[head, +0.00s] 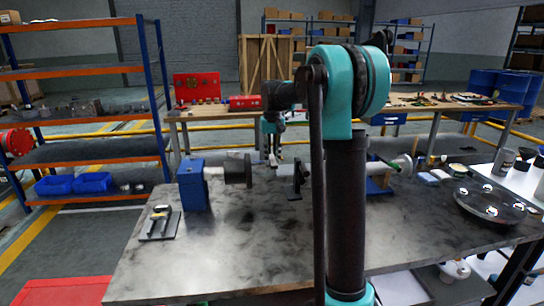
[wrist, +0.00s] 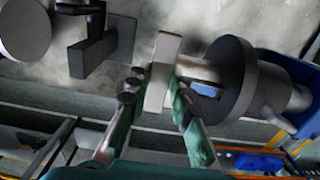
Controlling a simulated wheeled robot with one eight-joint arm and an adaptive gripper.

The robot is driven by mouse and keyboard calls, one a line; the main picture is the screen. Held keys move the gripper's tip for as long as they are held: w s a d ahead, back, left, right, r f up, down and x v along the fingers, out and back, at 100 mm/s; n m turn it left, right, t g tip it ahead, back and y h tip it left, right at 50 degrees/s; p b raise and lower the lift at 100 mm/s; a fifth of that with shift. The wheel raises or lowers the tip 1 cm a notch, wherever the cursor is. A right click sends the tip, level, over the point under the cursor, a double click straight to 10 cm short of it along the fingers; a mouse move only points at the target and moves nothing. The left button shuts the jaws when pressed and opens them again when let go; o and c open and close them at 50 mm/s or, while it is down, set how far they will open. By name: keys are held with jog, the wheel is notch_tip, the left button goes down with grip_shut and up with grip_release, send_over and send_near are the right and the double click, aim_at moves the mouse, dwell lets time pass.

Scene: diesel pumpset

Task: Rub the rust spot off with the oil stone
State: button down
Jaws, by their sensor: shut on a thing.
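My gripper (wrist: 156,96) is shut on a pale grey block, the oil stone (wrist: 163,62), in the wrist view. The stone stands out past the fingertips, close to the stub of a light metal shaft (wrist: 195,68). I cannot tell whether they touch. A dark round flange (wrist: 233,80) sits on this shaft. In the head view, my gripper (head: 272,158) is small, just right of the dark flange (head: 238,170) on the left blue pedestal (head: 193,186). I cannot make out the rust spot in either view.
A black bracket (wrist: 103,47) stands beside the stone in the wrist view, with another round disc (wrist: 25,28) beyond it. In the head view, the bench (head: 215,255) is clear in front. A small dark plate with tools (head: 159,222) lies at left, and a round tray (head: 490,204) at right.

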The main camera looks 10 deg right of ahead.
jog(key=shift+s, duration=0.2)
jog(key=shift+w+f, duration=0.1)
jog(key=shift+w, duration=1.05)
jog(key=shift+s, duration=0.15)
jog(key=shift+s, duration=1.05)
jog(key=shift+w, duration=1.25)
jog(key=shift+r, duration=3.55)
